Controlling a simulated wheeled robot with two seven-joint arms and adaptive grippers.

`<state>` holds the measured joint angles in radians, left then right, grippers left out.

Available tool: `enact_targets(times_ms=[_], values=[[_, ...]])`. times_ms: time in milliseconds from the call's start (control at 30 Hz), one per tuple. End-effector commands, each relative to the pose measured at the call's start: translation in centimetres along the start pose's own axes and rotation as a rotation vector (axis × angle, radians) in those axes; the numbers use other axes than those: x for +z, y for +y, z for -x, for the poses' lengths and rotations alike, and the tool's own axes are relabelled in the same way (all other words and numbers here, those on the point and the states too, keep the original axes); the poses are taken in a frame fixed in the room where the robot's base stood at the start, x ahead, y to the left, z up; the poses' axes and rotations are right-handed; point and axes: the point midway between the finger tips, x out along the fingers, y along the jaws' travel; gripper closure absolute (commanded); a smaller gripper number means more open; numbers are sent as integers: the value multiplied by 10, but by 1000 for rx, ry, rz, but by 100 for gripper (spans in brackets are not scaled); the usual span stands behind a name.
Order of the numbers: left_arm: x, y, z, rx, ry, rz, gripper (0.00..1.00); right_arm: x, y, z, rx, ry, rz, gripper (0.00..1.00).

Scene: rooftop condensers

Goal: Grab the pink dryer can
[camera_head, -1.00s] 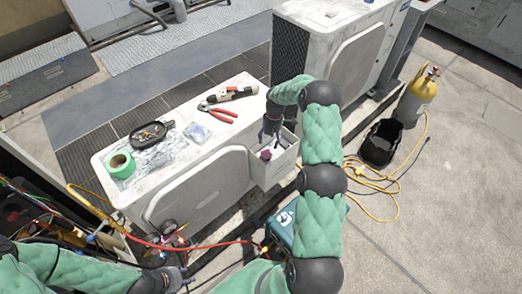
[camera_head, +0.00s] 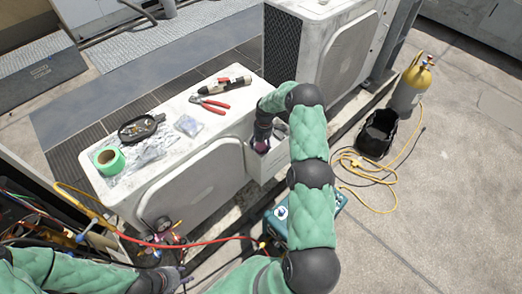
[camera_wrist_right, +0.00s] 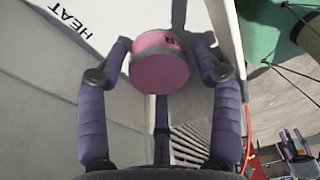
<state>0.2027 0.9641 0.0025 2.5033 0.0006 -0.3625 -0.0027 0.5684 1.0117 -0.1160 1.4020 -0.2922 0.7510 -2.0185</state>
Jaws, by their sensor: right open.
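The pink dryer can (camera_wrist_right: 160,66) is in the right wrist view, upper middle, with dark lettering on its side. In the head view its small pinkish top (camera_head: 262,146) shows at the white box (camera_head: 268,168) on the side of the near condenser. My right gripper (camera_wrist_right: 166,48) is open, its purple fingers on either side of the can; I cannot tell whether they touch it. In the head view my right gripper (camera_head: 262,136) reaches down over the box. My left gripper (camera_head: 178,280) is low at the left near the gauges, its jaws too small to read.
Green tape (camera_head: 109,160), a dark tray (camera_head: 141,128), a clear bag (camera_head: 188,125), red pliers (camera_head: 209,104) and a dark-and-light tool (camera_head: 224,87) lie on the condenser top. Open concrete lies beyond.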

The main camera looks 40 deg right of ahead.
Motion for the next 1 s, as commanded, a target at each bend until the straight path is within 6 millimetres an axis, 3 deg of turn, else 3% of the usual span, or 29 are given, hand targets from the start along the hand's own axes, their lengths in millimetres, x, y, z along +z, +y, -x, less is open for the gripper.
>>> enact_targets(times_ms=[300,433,467,767,1000], values=[[0,-1,-2,0,0,0,60,1,0,-7,2,-1,-1,38],[0,-1,-2,0,1,0,60,0,0,-7,2,-1,0,74],[0,-1,-2,0,1,0,60,0,0,-7,2,-1,0,80],[0,-1,-2,0,0,0,60,0,0,-6,2,-1,0,80],[0,1,3,0,0,0,60,-1,1,8,3,-2,0,80]])
